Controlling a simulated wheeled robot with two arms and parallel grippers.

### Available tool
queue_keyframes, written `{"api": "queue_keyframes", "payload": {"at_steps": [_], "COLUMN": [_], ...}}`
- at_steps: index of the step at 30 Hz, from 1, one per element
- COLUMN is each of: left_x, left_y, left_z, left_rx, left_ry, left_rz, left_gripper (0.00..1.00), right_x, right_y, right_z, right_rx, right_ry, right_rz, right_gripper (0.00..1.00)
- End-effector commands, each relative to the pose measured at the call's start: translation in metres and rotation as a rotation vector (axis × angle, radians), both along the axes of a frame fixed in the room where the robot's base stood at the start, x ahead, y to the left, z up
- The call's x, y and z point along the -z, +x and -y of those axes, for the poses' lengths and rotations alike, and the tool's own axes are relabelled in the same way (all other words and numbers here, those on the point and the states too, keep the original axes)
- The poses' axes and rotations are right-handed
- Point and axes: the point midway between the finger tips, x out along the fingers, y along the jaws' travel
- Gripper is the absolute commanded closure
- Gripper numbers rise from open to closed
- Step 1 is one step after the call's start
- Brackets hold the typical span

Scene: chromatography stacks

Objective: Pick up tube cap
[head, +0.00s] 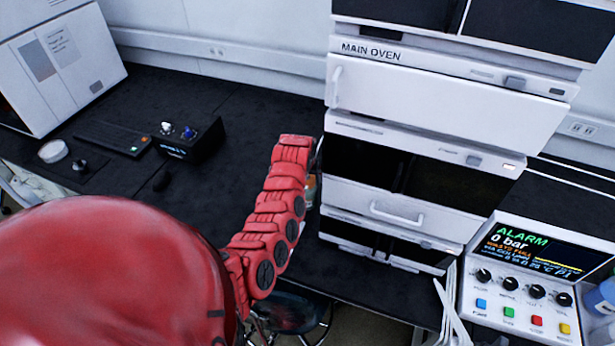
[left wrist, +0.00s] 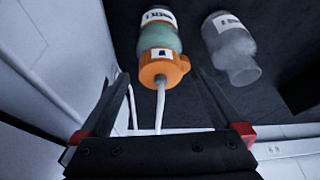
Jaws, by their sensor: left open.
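The tube cap (left wrist: 163,69) is orange, with a white tube coming from it, and sits on the neck of a bottle (left wrist: 158,32) with greenish contents and a label in the left wrist view. My left gripper (left wrist: 162,84) is open, one finger on each side of the cap, with visible gaps and no clear contact. In the head view my red left arm hides most of the gripper and the cap; a small part of the bottle (head: 311,190) shows beside the arm. My right gripper is not in view.
A clear bottle (left wrist: 230,48) with a pale label stands close to the right finger in the left wrist view. The oven stack (head: 445,105) rises just right of my arm. A control panel (head: 530,270) reads ALARM.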

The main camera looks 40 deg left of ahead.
Motion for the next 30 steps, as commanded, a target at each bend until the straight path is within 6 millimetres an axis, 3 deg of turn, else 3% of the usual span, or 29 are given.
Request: {"api": "queue_keyframes", "payload": {"at_steps": [14, 27, 29, 30], "left_x": [0.0104, 0.0101, 0.0101, 0.01], "left_y": [0.0024, 0.0025, 0.0025, 0.0027], "left_z": [-0.0017, -0.0017, -0.0017, -0.0018], "left_rx": [-0.002, -0.001, -0.001, -0.001], "left_ry": [-0.002, -0.002, -0.002, -0.001], "left_rz": [0.001, 0.001, 0.001, 0.002], "left_gripper": [0.02, 0.81, 0.9, 0.9], "right_x": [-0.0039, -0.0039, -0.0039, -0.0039], "right_y": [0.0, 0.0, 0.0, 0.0], "right_z": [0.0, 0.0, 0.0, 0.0], "right_rx": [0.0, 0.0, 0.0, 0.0], "right_ry": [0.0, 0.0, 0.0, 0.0], "right_rz": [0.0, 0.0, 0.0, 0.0], "right_gripper": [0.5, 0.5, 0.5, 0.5]}}
